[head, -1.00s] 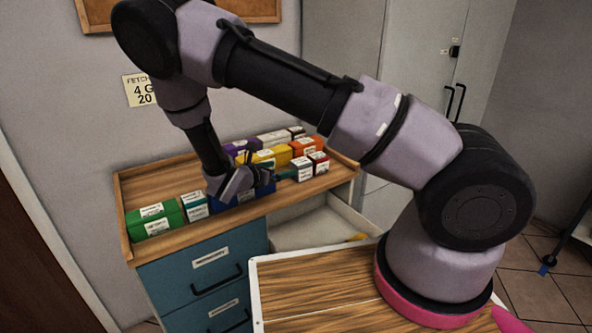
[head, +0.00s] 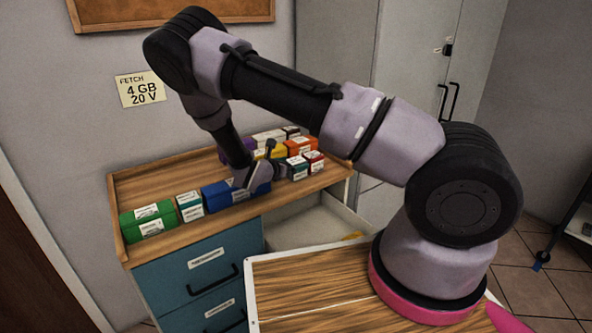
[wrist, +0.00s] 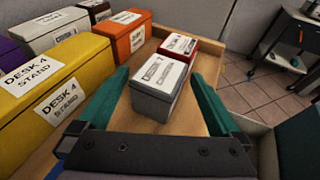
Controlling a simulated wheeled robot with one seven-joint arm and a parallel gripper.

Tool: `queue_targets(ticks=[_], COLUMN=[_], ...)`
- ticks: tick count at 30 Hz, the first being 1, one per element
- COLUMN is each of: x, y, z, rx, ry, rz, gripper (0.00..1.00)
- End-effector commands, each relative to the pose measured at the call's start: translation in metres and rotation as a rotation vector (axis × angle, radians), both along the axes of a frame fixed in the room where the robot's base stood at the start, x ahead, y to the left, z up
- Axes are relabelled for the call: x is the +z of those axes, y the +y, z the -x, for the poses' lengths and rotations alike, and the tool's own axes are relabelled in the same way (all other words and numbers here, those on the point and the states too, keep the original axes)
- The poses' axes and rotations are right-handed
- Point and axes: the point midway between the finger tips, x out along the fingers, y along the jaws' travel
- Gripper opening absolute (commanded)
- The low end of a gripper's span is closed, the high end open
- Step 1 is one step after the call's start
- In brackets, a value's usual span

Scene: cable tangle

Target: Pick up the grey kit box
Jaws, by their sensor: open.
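The grey kit box (head: 297,168) has a white label on top and stands near the front right of the wooden desk top. It also shows in the wrist view (wrist: 156,92), upright, just in front of a dark red box. My gripper (head: 280,163) is on the left side of the grey box in the head view. In the wrist view my gripper (wrist: 160,84) has its two teal fingers apart, one on each side of the grey box. I cannot tell whether either finger touches it.
The red box (wrist: 180,46) stands right behind the grey one. An orange box (wrist: 126,38) and a yellow box (wrist: 60,85) stand to the left. A blue box (head: 222,196) lies below my gripper. An open drawer (head: 310,228) juts out under the desk's front edge.

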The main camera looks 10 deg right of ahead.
Motion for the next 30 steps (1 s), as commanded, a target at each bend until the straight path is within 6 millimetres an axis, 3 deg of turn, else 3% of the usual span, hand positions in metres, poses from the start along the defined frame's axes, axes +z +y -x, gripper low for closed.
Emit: queue_targets(ticks=[2,9,22,30], x=[0.000,0.000,0.007,0.057], y=[0.000,0.000,0.000,0.001], z=[0.000,0.000,0.000,0.000], rx=[0.000,0.000,0.000,-0.001], ry=[0.000,0.000,-0.001,-0.004], rz=[0.000,0.000,0.000,-0.003], gripper=[1.00,0.08,0.08,0.08])
